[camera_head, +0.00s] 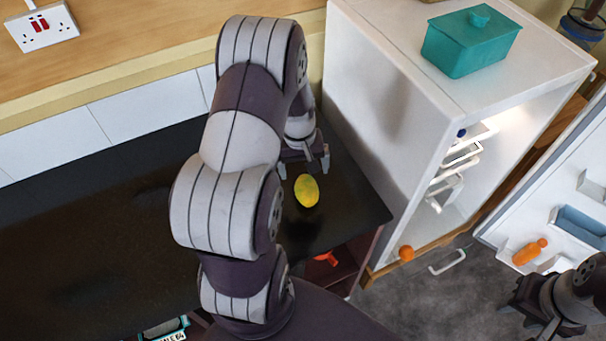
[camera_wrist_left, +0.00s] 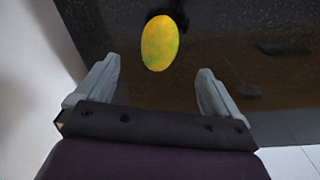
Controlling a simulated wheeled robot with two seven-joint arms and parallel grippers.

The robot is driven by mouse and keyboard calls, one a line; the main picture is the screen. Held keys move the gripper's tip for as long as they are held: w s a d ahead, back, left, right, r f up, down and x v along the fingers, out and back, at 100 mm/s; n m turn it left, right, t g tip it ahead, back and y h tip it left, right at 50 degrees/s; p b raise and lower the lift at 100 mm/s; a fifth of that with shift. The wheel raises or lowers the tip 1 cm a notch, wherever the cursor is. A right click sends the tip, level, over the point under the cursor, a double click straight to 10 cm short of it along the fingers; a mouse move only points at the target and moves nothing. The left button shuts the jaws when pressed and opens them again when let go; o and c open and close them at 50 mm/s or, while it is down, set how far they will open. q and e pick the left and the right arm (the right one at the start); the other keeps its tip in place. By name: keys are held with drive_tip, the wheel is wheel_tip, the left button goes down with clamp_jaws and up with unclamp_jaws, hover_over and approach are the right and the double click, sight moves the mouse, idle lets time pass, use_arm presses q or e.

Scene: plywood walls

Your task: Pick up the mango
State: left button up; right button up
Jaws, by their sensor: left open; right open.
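The mango (camera_head: 307,190) is yellow with a green tinge and lies on the black countertop (camera_head: 100,250), near its right end. It also shows in the left wrist view (camera_wrist_left: 159,43), beyond the fingertips and between their lines. My left gripper (camera_head: 305,170) is open and empty, just behind the mango in the head view. In the left wrist view its two grey fingers (camera_wrist_left: 158,75) are spread apart, and no contact with the mango shows.
A white fridge (camera_head: 390,110) stands right of the counter with its door open. A teal lidded box (camera_head: 470,42) sits on top. An orange fruit (camera_head: 406,253) is at the fridge's lower edge. An orange bottle (camera_head: 529,252) is in the door. A red object (camera_head: 327,258) shows below the counter.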

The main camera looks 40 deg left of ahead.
sight(306, 186)
use_arm(q)
drive_tip(key=f, duration=0.1)
drive_tip(key=d+f, duration=0.1)
drive_tip(key=f, duration=0.1)
drive_tip(key=shift+d+f, duration=0.2)
drive_tip(key=shift+f, duration=0.05)
drive_tip(key=f, duration=0.1)
drive_tip(key=a+f+p, duration=0.1)
drive_tip(key=f+p, duration=0.1)
drive_tip(key=f, duration=0.1)
drive_tip(key=shift+w+a, duration=0.2)
drive_tip(key=shift+a, duration=0.1)
drive_tip(key=shift+w+d+f, duration=0.1)
drive_tip(key=shift+d+f, duration=0.05)
drive_tip(key=shift+f, duration=0.5)
drive_tip(key=shift+d+f, duration=0.1)
drive_tip(key=shift+f, duration=0.5)
drive_tip(key=shift+d+f, duration=0.1)
drive_tip(key=shift+d, duration=0.05)
drive_tip(key=shift+a, duration=0.2)
drive_tip(key=c, duration=1.2)
drive_tip(key=shift+c, duration=0.5)
drive_tip(key=shift+d, duration=0.1)
use_arm(e)
wheel_tip(306, 186, up, 2)
drive_tip(key=shift+w+r, duration=0.1)
drive_tip(key=shift+r, duration=0.1)
